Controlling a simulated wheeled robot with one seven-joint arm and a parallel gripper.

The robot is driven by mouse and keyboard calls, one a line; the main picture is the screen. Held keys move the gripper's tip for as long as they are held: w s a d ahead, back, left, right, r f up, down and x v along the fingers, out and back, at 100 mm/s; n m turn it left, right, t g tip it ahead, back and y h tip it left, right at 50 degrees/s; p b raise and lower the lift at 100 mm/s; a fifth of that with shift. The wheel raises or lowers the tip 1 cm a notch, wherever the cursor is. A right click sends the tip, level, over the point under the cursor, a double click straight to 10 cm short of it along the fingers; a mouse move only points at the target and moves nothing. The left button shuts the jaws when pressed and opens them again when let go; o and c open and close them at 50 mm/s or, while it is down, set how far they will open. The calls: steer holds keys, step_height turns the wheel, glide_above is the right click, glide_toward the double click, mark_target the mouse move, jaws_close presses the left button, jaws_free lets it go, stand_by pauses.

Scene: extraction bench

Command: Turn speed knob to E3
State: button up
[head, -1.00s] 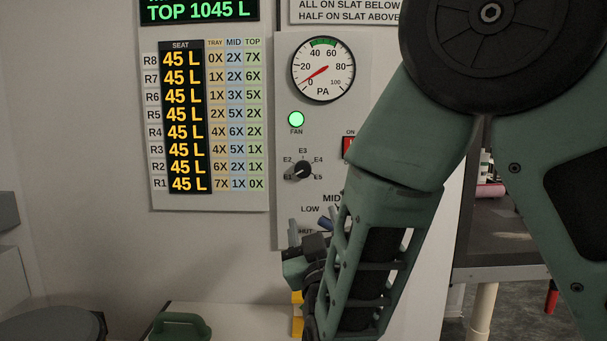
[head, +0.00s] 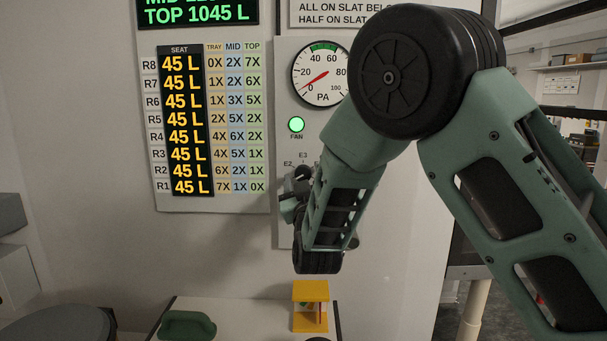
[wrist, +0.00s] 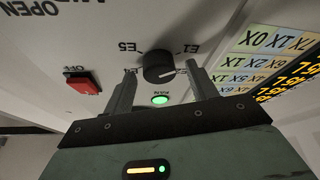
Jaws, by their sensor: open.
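The speed knob (wrist: 159,68) is a round black dial on the pale control panel (wrist: 110,45). In the wrist view its white mark points to the right, on the E1 side. E5 is printed to its left. My gripper (wrist: 161,67) is open, with one finger on each side of the knob and gaps showing. I cannot tell whether the tips reach around it. In the head view the knob (head: 303,172) is partly hidden by my wrist. The labels E2 and E3 show above it; E4 and E5 are hidden there.
A green fan lamp (wrist: 160,100) and a red switch (wrist: 82,82) marked OFF are close to the fingers. A pressure gauge (head: 321,73) is above and a seat display board (head: 212,125) is left. A yellow block (head: 311,305) and green handle (head: 187,325) are below.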

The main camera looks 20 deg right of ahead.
steer(key=shift+w, duration=0.1)
steer(key=c, duration=1)
steer(key=shift+f+m+b, duration=0.15)
steer(key=shift+m+b, duration=0.15)
steer(key=shift+b, duration=0.3)
